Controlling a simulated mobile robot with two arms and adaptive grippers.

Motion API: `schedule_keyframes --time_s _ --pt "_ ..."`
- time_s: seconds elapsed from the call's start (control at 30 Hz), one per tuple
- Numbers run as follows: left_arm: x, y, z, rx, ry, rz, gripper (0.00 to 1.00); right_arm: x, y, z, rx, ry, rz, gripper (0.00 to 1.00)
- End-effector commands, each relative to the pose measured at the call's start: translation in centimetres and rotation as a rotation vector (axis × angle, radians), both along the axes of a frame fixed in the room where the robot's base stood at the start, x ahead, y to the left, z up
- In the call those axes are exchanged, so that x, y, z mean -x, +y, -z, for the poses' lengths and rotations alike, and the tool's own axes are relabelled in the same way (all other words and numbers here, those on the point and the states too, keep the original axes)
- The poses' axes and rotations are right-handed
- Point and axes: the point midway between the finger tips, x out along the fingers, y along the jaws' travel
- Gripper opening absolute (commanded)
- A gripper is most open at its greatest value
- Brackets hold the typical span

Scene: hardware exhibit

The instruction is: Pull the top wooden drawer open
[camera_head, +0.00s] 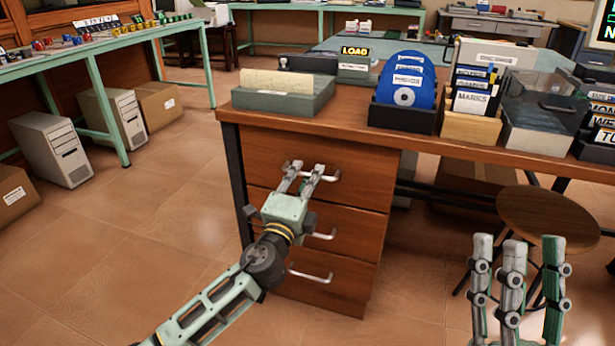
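The top wooden drawer (358,178) is the uppermost of three drawers in the desk pedestal and looks shut, its front in line with those below. Its metal handle (331,178) shows to the right of my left gripper's fingers; the rest is hidden behind them. My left gripper (306,168) is in front of this drawer with its two fingers apart and their tips at the handle. I cannot tell whether they touch it. My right gripper (517,240) is raised at the lower right, fingers apart and empty, away from the drawer.
The middle drawer handle (322,235) and bottom drawer handle (311,275) lie below. The desktop (345,122) carries a card tray (284,97), a blue disc holder (403,115) and file boxes. A round stool (548,217) stands at right.

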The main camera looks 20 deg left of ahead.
Motion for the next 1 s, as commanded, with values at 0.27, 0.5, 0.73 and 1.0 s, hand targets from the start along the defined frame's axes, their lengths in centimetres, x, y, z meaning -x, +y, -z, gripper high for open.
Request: schedule_keyframes --time_s 0.27,0.5,0.73,1.0 --pt "-1.04 -0.03 -0.2 0.001 0.0 0.0 0.17 0.63 -0.12 -0.39 -0.011 -0.036 -0.002 0.4" --pt "-1.0 -0.02 -0.18 0.001 0.001 0.0 0.07 0.61 -0.11 -0.38 -0.011 -0.035 -0.002 0.4" --pt "-1.0 -0.01 -0.16 0.001 0.001 -0.001 0.0 0.62 -0.1 -0.38 -0.011 -0.034 -0.002 0.4" --pt "-0.99 0.0 -0.13 0.001 0.001 -0.001 0.0 0.61 -0.1 -0.37 -0.011 -0.034 -0.002 0.4"
